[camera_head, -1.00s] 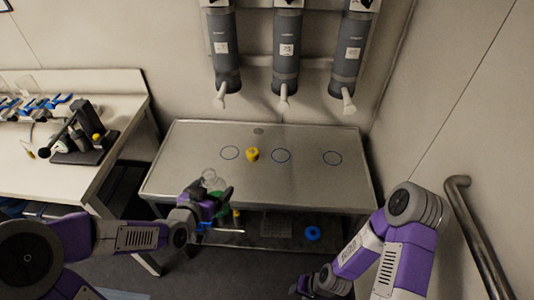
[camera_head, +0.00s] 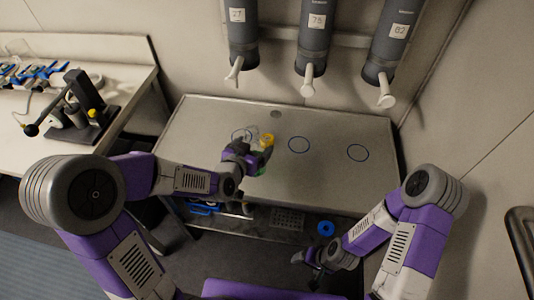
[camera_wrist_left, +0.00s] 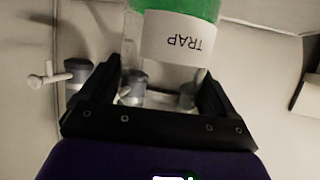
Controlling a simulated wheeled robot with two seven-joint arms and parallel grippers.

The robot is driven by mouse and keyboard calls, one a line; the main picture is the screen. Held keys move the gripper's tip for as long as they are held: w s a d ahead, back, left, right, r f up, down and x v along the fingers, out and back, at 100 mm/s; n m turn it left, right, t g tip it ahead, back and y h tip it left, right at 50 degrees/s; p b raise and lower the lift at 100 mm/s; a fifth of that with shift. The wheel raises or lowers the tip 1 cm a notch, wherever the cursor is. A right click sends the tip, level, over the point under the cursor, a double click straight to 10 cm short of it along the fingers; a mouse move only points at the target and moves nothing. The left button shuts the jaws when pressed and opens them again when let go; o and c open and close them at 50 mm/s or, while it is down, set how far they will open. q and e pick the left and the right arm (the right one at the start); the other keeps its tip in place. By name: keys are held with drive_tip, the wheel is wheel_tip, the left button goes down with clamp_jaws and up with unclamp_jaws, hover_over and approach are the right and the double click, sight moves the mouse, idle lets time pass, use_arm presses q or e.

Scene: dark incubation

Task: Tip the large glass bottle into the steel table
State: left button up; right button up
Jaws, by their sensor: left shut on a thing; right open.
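The large glass bottle (camera_wrist_left: 178,38) has a white label reading TRAP, upside down in the left wrist view, and green contents. My left gripper (camera_wrist_left: 170,95) is shut on it. In the head view the left gripper (camera_head: 243,152) holds the bottle above the left part of the steel table (camera_head: 210,118). The bottle's clear glass shows behind the gripper, which partly hides it; its tilt is hard to tell. My right gripper (camera_head: 312,262) is open and empty, low in front of the table's right side.
Blue circles mark the tabletop, with bare steel to the right. Three grey dispensers (camera_head: 313,35) with white nozzles hang above. A bench (camera_head: 125,60) with equipment is at left; a blue ring (camera_head: 325,228) lies below.

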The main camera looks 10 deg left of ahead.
use_arm(q)
drive_tip(key=d, duration=0.1)
drive_tip(key=d+b, duration=0.1)
drive_tip(key=w+d+f+b, duration=0.1)
drive_tip(key=shift+d, duration=0.4)
drive_tip(key=b, duration=0.1)
drive_tip(key=a+f+n+b, duration=0.1)
drive_tip(key=b, duration=0.1)
drive_tip(key=shift+w+a+f+g, duration=0.2)
drive_tip(key=shift+w+f+g, duration=0.1)
drive_tip(key=shift+w, duration=0.1)
drive_tip(key=a+f+n+h+b, duration=0.1)
drive_tip(key=b, duration=0.2)
drive_tip(key=shift+w+a+f+g, duration=0.15)
drive_tip(key=shift+w+g, duration=0.15)
drive_tip(key=shift+w, duration=0.1)
drive_tip(key=shift+w+a+n+p, duration=0.15)
drive_tip(key=shift+n+p, duration=0.15)
drive_tip(key=shift+p, duration=0.2)
drive_tip(key=shift+w+a+f+h+p, duration=0.15)
drive_tip(key=shift+a+h+p, duration=0.15)
drive_tip(key=shift+p, duration=0.3)
drive_tip(key=p, duration=0.1)
drive_tip(key=n+g+p, duration=0.1)
drive_tip(key=p, duration=0.1)
drive_tip(key=shift+w+a+f+h, duration=0.15)
drive_tip(key=shift+a+f+h, duration=0.15)
drive_tip(key=shift+f, duration=0.05)
drive_tip(key=shift+d+r+p, duration=0.1)
drive_tip(key=shift+p, duration=0.5)
